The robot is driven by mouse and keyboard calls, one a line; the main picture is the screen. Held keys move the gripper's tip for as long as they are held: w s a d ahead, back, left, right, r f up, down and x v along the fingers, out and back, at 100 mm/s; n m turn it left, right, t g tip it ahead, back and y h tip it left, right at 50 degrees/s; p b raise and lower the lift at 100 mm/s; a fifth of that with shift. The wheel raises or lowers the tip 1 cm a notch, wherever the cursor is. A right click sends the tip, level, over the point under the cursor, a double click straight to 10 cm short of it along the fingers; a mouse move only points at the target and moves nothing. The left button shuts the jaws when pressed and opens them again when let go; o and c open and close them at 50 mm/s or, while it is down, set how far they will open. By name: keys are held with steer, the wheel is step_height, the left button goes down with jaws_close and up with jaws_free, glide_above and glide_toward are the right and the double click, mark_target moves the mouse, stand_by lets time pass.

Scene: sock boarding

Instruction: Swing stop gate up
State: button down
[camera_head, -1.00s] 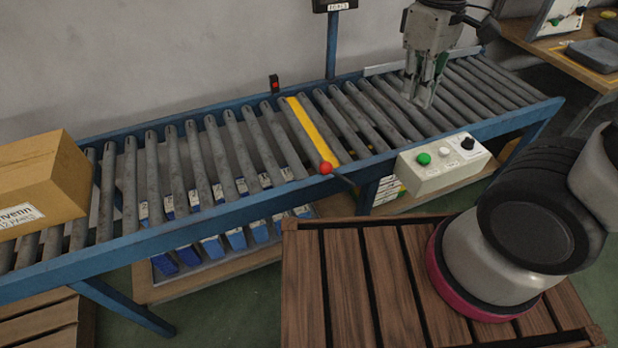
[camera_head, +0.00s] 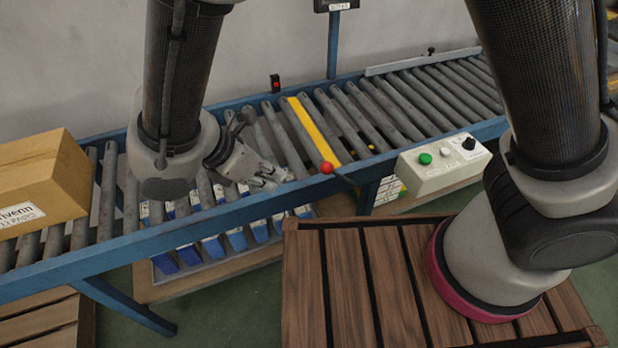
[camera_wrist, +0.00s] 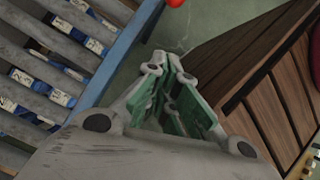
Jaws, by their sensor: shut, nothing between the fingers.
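The stop gate (camera_head: 311,128) is a yellow bar lying flat along the rollers in the middle of the conveyor. A red ball knob (camera_head: 326,168) sits at its near end, by the blue side rail. The knob also shows at the top edge of the wrist view (camera_wrist: 175,2). My gripper (camera_head: 284,178) is just left of the knob, above the near rail, and apart from it. Its fingers, with green inner pads, are shut with nothing between them in the wrist view (camera_wrist: 165,62).
A cardboard box (camera_head: 40,185) sits on the conveyor's left end. A control box (camera_head: 443,164) with a green button is fixed right of the knob. Blue packets (camera_head: 212,247) lie on a shelf below the rollers. A slatted wooden platform (camera_head: 360,275) stands in front.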

stand_by(0.3)
steer(key=w+d+f, duration=0.5)
steer(key=d+f, duration=0.2)
steer(key=d, duration=0.1)
stand_by(0.3)
steer(key=shift+a, duration=0.1)
